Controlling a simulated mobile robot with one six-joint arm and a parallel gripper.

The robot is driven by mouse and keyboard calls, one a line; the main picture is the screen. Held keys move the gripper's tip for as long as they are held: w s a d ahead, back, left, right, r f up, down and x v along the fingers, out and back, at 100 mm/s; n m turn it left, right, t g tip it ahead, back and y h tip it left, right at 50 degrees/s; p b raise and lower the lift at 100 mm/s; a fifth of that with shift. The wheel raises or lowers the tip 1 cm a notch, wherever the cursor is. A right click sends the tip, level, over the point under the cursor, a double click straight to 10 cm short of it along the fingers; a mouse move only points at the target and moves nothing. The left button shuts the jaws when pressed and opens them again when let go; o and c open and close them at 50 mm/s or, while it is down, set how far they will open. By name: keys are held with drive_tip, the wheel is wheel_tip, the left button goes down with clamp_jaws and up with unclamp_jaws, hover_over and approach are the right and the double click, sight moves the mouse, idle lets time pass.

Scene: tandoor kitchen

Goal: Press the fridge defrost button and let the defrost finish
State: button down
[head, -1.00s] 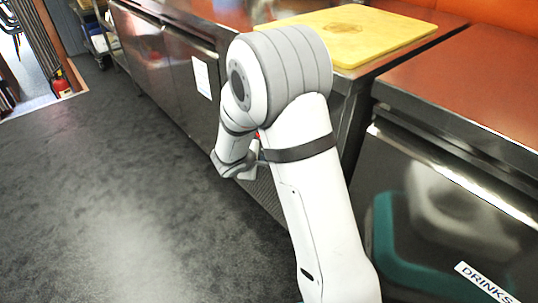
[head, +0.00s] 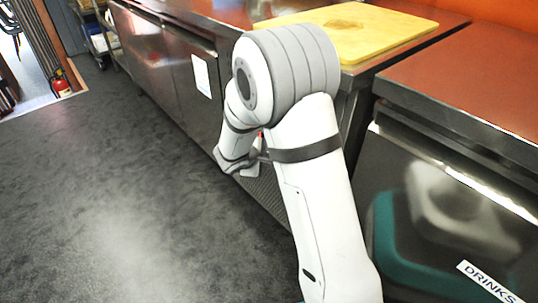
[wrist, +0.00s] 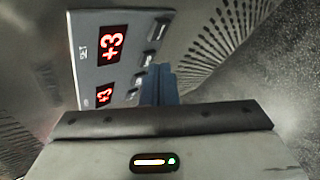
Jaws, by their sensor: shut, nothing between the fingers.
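The fridge control panel (wrist: 88,76) shows tilted in the wrist view. It has two red displays, the larger (wrist: 114,44) and the smaller (wrist: 104,95), both reading +3. A column of small dark buttons (wrist: 148,60) runs along its right side. My gripper (wrist: 160,72) is shut and empty, its blue fingers at the panel's edge close to the lower buttons. I cannot tell whether a fingertip touches a button, or which button is for defrost. In the head view my arm reaches to the front of the steel fridge counter (head: 150,55) and hides the panel.
Perforated grilles (wrist: 212,45) flank the panel. A yellow cutting board (head: 385,32) lies on the counter. A dark cabinet with a DRINKS label (head: 489,281) stands at right. The dark floor (head: 110,190) at left is clear, with a fire extinguisher (head: 61,84) far off.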

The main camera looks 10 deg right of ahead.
drive_tip(key=shift+w+d, duration=0.2)
drive_tip(key=shift+d, duration=0.15)
idle(0.8)
drive_tip(key=shift+a+b, duration=0.1)
drive_tip(key=shift+b, duration=0.2)
drive_tip(key=shift+s+a, duration=0.4)
drive_tip(key=shift+a, duration=0.2)
drive_tip(key=shift+a+b, duration=0.1)
drive_tip(key=shift+b, duration=0.2)
drive_tip(key=a, duration=0.1)
drive_tip(key=s+a, duration=0.2)
drive_tip(key=a, duration=0.1)
drive_tip(key=shift+s+b, duration=0.25)
drive_tip(key=shift+b, duration=0.1)
